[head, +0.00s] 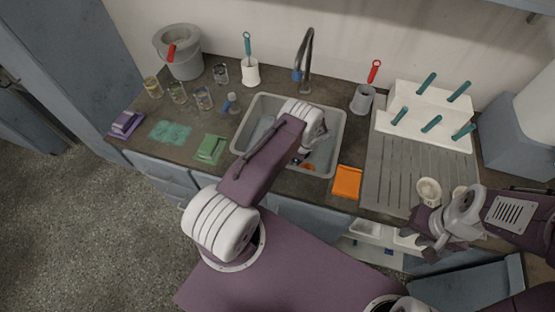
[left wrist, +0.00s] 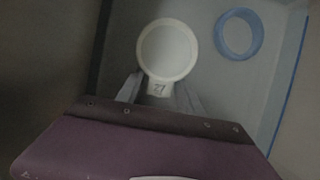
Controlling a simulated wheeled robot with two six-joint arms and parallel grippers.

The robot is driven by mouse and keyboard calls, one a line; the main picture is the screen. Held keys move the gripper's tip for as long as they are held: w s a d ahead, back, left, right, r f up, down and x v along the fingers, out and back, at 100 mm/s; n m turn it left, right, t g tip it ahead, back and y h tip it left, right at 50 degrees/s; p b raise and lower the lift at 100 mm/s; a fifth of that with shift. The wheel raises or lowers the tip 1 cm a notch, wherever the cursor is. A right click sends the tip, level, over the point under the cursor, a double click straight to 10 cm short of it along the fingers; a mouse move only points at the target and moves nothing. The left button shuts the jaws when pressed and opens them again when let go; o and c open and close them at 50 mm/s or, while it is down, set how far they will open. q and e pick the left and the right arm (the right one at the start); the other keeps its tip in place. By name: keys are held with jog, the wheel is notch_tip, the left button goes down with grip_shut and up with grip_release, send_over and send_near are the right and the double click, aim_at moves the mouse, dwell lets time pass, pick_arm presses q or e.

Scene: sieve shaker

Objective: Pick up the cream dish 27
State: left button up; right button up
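The cream dish 27 (left wrist: 167,50) shows in the left wrist view as a round, shallow dish with a short tab marked 27 facing my gripper. My left gripper (left wrist: 160,88) is open, with one grey finger on each side of the tab and a gap to it. The dish lies on a dim grey surface. In the head view my left arm reaches over the sink (head: 341,130) and hides its gripper and the dish. My right gripper (head: 421,233) is empty at the right, near the counter's front edge, and looks open.
A blue ring (left wrist: 239,33) lies right of the dish. An orange sponge-like block (head: 347,182) and a ribbed drainboard (head: 395,172) are right of the sink. Left are a green pad (head: 211,149), glass jars (head: 203,98) and a bucket (head: 184,62). A faucet (head: 306,62) stands behind.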

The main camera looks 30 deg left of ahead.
pick_arm(q)
grip_shut()
dwell(1.2)
